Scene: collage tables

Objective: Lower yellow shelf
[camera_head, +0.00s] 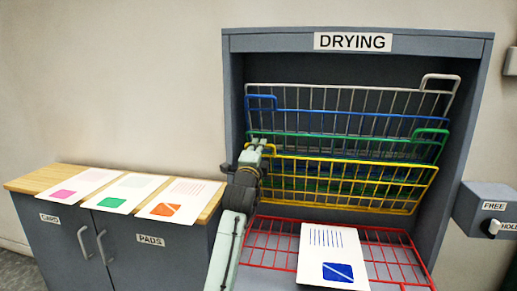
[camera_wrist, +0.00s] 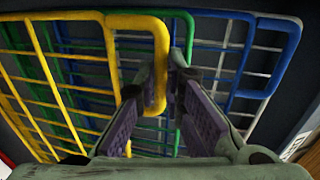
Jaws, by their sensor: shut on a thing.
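The yellow shelf (camera_head: 345,183) is a wire rack in the drying cabinet, tilted up beneath the green, blue and white shelves. Its wire grid also shows at the left in the wrist view (camera_wrist: 62,77). My gripper (camera_head: 262,146) is at the yellow shelf's upper left corner. In the wrist view my gripper (camera_wrist: 160,82) has the yellow handle loop (camera_wrist: 160,52) between its fingers and is shut on it. In the head view my gripper hides part of that handle.
Green (camera_head: 430,142), blue (camera_head: 262,98) and white (camera_head: 441,78) shelves are tilted up above. The red shelf (camera_head: 268,246) lies lowered with a blue-marked card (camera_head: 325,247). Several printed cards lie on the cabinet top (camera_head: 40,178) at left. A grey box labelled FREE and HOLD (camera_head: 480,213) is at right.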

